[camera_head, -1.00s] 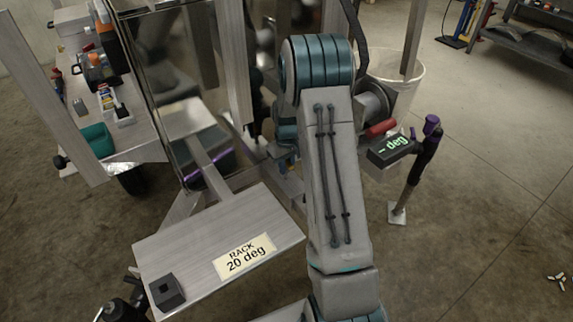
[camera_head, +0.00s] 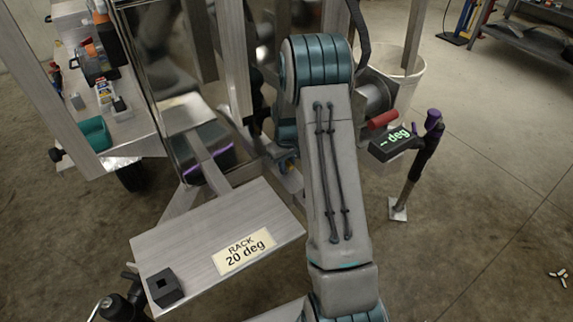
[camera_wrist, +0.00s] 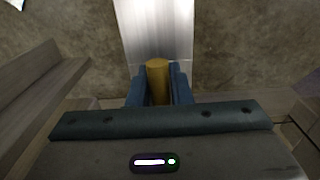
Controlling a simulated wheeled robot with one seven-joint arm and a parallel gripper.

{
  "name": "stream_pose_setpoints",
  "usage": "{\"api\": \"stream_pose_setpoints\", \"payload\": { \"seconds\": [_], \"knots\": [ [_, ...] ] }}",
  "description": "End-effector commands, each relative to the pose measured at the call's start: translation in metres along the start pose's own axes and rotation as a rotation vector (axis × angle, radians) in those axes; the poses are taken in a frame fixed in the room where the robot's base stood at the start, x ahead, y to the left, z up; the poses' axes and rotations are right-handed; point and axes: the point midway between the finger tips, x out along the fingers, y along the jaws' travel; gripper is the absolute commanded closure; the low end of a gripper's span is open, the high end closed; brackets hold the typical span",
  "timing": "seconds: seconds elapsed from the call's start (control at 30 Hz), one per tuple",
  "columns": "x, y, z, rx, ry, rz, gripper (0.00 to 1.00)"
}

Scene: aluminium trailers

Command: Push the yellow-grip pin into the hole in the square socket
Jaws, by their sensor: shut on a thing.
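The yellow-grip pin (camera_wrist: 158,78) is in the wrist view, upright in the picture between the two blue fingers of my gripper (camera_wrist: 160,90). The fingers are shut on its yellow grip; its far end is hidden. The square socket (camera_head: 165,288) is a dark block with a square hole in its top. It sits at the near left corner of the metal plate (camera_head: 195,238) labelled "RACK 20 deg" in the head view. My gripper does not show in the head view, where my arm hides much of the middle. The socket is not recognisable in the wrist view.
Metal posts (camera_head: 203,45) and a trailer frame rise behind the plate. A side shelf (camera_head: 135,145) at the left holds tools and a teal bin (camera_head: 96,133). A purple-topped stand (camera_head: 420,160) and a white bucket (camera_head: 400,80) are right of my arm. Open floor lies at the far right.

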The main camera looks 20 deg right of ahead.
Motion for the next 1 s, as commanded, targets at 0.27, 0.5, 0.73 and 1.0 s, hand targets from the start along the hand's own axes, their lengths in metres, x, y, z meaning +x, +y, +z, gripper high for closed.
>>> {"api": "stream_pose_setpoints", "payload": {
  "seconds": [0.27, 0.5, 0.73, 1.0],
  "knots": [
    [0.001, 0.0, 0.0, 0.0, 0.0, 0.0, 0.56],
    [-0.005, 0.0, 0.0, 0.0, 0.0, 0.0, 0.56],
    [-0.047, 0.0, -0.001, 0.0, 0.004, 0.001, 0.56],
    [-0.107, 0.0, -0.001, 0.0, 0.003, 0.001, 0.56]
  ]
}}
